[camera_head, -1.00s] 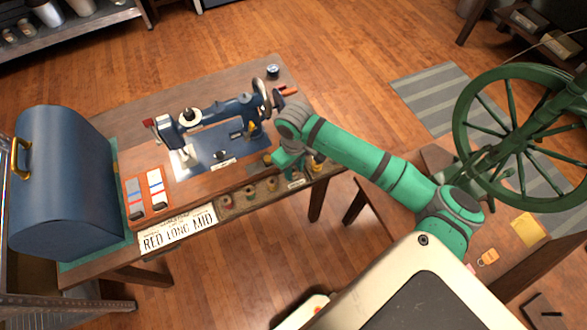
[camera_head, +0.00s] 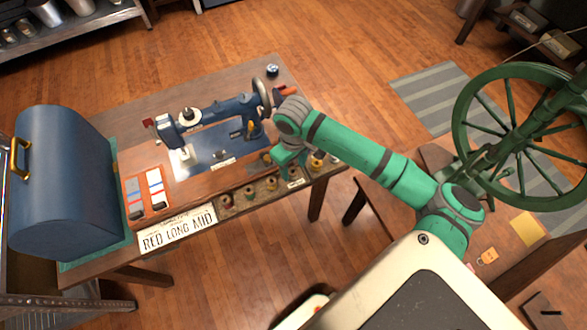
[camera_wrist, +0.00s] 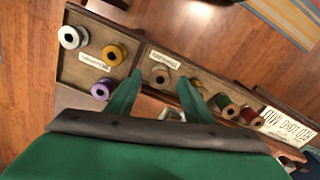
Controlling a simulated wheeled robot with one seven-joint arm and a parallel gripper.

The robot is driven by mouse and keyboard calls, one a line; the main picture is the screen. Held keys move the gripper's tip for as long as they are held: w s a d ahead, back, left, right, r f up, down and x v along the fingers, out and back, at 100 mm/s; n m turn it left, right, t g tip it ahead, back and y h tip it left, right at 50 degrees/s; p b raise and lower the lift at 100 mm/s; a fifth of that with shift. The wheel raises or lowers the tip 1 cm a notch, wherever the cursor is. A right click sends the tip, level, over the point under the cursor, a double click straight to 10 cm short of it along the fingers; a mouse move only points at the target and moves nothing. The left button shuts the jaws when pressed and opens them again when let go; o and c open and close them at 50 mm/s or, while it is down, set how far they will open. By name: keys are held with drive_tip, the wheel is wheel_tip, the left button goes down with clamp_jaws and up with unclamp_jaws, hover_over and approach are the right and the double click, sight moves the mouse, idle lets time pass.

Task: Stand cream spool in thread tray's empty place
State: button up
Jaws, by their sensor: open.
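The thread tray (camera_wrist: 140,72) runs along the table's front edge, with spools standing in a long row section and a separate section beside it. A pale tan spool (camera_wrist: 160,74), which looks like the cream one, stands upright by a label in the row section. My gripper (camera_wrist: 159,80) is open, its fingers on either side of this spool in the wrist view; I cannot tell whether they touch it. My right finger partly hides a yellow spool (camera_wrist: 197,86). Green (camera_wrist: 226,106) and red (camera_wrist: 250,117) spools follow. In the head view my gripper (camera_head: 288,168) hides part of the tray.
White (camera_wrist: 73,37), gold (camera_wrist: 113,55) and purple (camera_wrist: 102,89) spools stand in the other section. The blue sewing machine (camera_head: 215,135) stands behind the tray. A name sign (camera_head: 178,229) and blue machine cover (camera_head: 62,180) are at left. Open floor lies in front.

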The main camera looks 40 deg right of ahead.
wheel_tip(320, 180, up, 10)
drive_tip(key=shift+r, duration=0.2)
drive_tip(key=w+a+r+n+t+y, duration=0.1)
drive_tip(key=w+a+r+t+y, duration=0.15)
drive_tip(key=w+a, duration=0.6)
drive_tip(key=w+a+r+t+y, duration=0.15)
drive_tip(key=w+a+t, duration=0.35)
drive_tip(key=a, duration=0.7)
drive_tip(key=w+a+r+m+t+y, duration=0.2)
drive_tip(key=w+a+r+t, duration=0.1)
drive_tip(key=a, duration=0.5)
drive_tip(key=w+a+r+m+t+y, duration=0.2)
drive_tip(key=w+a+r+t, duration=0.15)
drive_tip(key=a, duration=0.45)
drive_tip(key=s+d+f+m+t+h, duration=0.15)
drive_tip(key=s+f+h, duration=0.25)
drive_tip(key=s+f, duration=0.5)
drive_tip(key=s+f+m+t+h, duration=0.1)
drive_tip(key=s+f+m+h, duration=0.4)
drive_tip(key=s, duration=0.7)
drive_tip(key=s+d+n, duration=0.3)
drive_tip(key=s+n, duration=0.1)
drive_tip(key=s, duration=0.6)
drive_tip(key=s+d+n+g+y, duration=0.1)
drive_tip(key=s+d+n, duration=0.3)
drive_tip(key=s, duration=0.7)
drive_tip(key=shift+n, duration=0.35)
